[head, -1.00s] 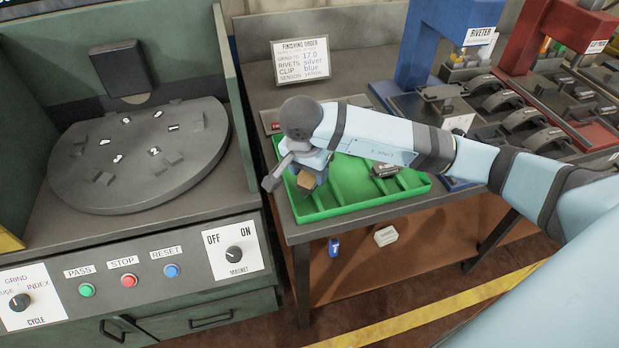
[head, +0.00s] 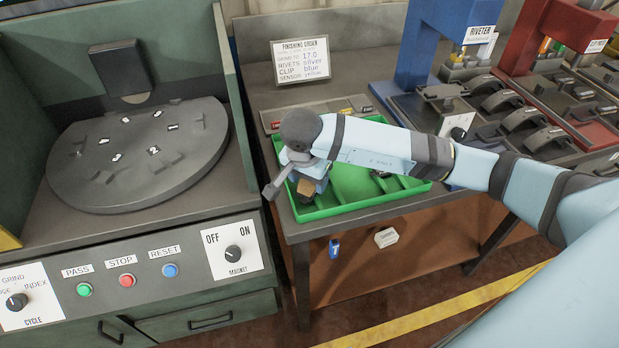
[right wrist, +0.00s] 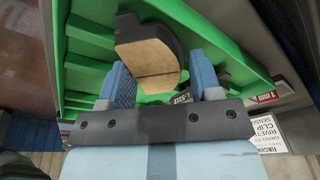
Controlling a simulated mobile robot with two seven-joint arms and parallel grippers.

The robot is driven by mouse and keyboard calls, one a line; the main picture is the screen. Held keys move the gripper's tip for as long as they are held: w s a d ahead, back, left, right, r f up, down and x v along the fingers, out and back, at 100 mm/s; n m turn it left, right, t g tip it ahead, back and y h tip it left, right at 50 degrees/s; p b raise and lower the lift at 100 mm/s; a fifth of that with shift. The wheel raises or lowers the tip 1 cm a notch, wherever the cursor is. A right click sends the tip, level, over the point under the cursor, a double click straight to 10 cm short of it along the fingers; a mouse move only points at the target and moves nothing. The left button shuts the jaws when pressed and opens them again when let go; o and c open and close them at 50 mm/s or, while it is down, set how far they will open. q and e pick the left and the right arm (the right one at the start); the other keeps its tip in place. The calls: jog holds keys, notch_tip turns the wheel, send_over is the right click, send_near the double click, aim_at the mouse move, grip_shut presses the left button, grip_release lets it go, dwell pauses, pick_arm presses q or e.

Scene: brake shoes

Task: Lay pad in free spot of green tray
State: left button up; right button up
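My right gripper (head: 303,178) points down over the left end of the green tray (head: 345,208). The pad, dark with a tan face (head: 304,188), sits at its fingertips. In the right wrist view, the pad (right wrist: 152,62) shows between the two blue fingers (right wrist: 162,82), tilted, with green tray floor and ribs behind it. Whether the pad touches the tray is unclear. Another dark part (head: 381,174) lies in the tray's right half, partly hidden by my right arm. My left gripper is out of view.
A grinder with a round table (head: 140,165) stands left of the tray. An order card (head: 301,62) stands behind it. A blue riveter (head: 432,50) and a red press (head: 530,40) stand to the right. Green ribbed floor shows bare in the tray's middle.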

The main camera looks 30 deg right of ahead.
aim_at(304, 188)
jog(key=shift+o, duration=0.8)
jog(key=shift+s+a+f, duration=0.1)
jog(key=shift+s+f, duration=0.1)
jog(key=shift+f, duration=0.55)
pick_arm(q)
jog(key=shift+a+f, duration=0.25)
pick_arm(e)
jog(key=shift+r+p, duration=0.45)
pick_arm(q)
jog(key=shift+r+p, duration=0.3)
pick_arm(e)
notch_tip(304, 188, up, 12)
jog(key=a, duration=0.1)
jog(key=shift+s+a+r, duration=0.25)
jog(key=shift+s+a, duration=0.1)
jog(key=shift+s, duration=0.1)
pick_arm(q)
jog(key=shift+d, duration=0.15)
